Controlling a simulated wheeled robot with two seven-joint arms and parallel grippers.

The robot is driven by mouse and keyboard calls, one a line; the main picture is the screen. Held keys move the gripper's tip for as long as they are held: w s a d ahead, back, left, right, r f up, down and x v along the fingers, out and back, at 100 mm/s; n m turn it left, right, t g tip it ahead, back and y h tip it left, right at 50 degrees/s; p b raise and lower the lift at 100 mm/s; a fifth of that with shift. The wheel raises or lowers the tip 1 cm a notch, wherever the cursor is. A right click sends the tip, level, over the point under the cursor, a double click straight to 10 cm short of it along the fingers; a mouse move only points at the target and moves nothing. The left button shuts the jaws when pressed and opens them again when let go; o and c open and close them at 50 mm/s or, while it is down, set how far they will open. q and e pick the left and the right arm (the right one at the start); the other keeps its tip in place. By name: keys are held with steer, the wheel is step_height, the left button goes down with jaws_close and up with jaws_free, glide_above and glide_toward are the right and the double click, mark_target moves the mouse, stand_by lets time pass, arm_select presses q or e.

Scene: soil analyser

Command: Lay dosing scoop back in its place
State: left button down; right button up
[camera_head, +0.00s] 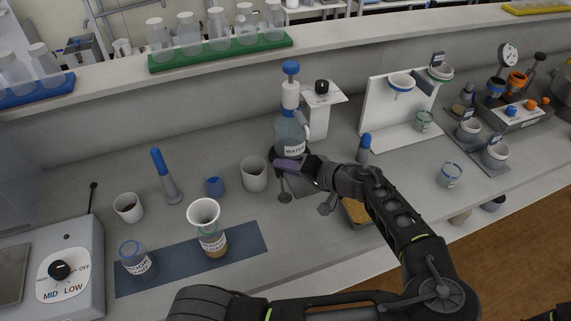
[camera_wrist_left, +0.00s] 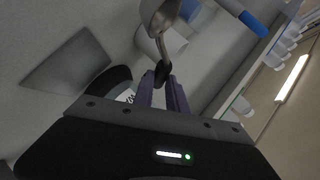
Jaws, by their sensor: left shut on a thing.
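My left gripper (camera_head: 291,165) is over the middle of the bench, in front of the water bottle (camera_head: 291,136). It is shut on the dosing scoop (camera_head: 285,197), whose round metal bowl hangs below the fingers. In the left wrist view the purple fingers of the gripper (camera_wrist_left: 164,92) close on the dark end of the scoop's handle, and the scoop (camera_wrist_left: 158,14) points away from them. A flat grey mat (camera_head: 304,188) lies under the gripper, partly hidden by it. It also shows in the left wrist view (camera_wrist_left: 66,65). My right gripper is not in view.
A white cup (camera_head: 254,174) stands just left of the gripper. Further left are a blue cap (camera_head: 214,187), a blue-handled tool (camera_head: 165,175) and a bottle with a funnel (camera_head: 205,215). A tray of soil (camera_head: 356,212) lies partly behind my arm.

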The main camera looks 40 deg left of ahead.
arm_select(q)
steer(key=shift+f+b, duration=1.05)
steer(key=shift+f, duration=1.05)
steer(key=shift+f+b, duration=0.45)
steer(key=shift+f, duration=0.1)
steer(key=c, duration=1.3)
jaws_free()
steer(key=shift+o, duration=0.2)
